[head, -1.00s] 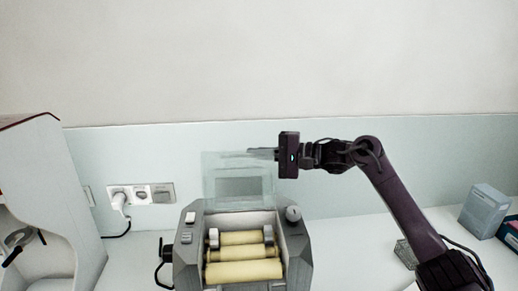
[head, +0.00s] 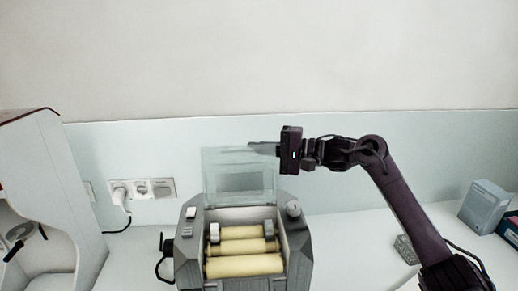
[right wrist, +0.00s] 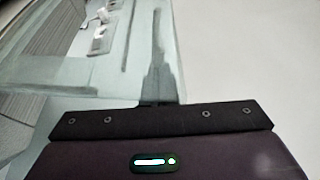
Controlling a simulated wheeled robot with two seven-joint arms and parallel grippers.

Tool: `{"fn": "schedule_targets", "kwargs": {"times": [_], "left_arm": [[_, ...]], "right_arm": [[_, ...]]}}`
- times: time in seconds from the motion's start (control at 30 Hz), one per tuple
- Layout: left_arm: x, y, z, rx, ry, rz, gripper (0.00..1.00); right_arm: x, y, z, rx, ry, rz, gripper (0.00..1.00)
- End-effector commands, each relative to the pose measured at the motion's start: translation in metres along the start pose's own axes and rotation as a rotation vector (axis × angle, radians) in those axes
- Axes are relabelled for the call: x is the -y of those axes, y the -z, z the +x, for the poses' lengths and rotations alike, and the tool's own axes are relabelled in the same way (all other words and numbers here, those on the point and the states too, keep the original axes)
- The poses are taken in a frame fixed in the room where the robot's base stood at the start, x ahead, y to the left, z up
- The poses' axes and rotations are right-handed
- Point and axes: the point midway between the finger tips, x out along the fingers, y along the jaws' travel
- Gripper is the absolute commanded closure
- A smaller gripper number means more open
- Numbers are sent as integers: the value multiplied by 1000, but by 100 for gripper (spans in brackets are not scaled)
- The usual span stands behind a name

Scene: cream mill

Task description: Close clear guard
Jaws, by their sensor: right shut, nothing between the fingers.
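The clear guard (head: 240,181) stands raised, close to upright, at the back of the grey mill (head: 186,262). The mill's yellow rollers (head: 243,248) lie uncovered in front of it. My right gripper (head: 262,148) is shut and empty at the guard's upper right edge. Its fingers point left and overlap the top of the guard in the head view; I cannot tell whether they touch it. In the right wrist view the shut fingers (right wrist: 160,75) show beside or behind the clear guard (right wrist: 85,78). My left gripper is not in view.
A white machine (head: 60,190) stands at the left. Wall sockets (head: 142,189) with a plugged cord are behind the mill's left side. A grey box (head: 482,207) and a small metal mesh item (head: 405,249) are at the right. The counter right of the mill is mostly clear.

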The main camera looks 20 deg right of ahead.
Motion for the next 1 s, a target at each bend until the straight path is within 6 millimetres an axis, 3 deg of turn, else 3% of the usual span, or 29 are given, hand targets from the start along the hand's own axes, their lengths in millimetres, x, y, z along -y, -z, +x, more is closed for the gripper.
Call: {"fn": "schedule_targets", "kwargs": {"times": [0.47,1.0], "left_arm": [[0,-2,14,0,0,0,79],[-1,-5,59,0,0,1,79]], "right_arm": [[9,-48,-17,2,130,-349,100],[-7,-112,-41,1,307,-832,100]]}}
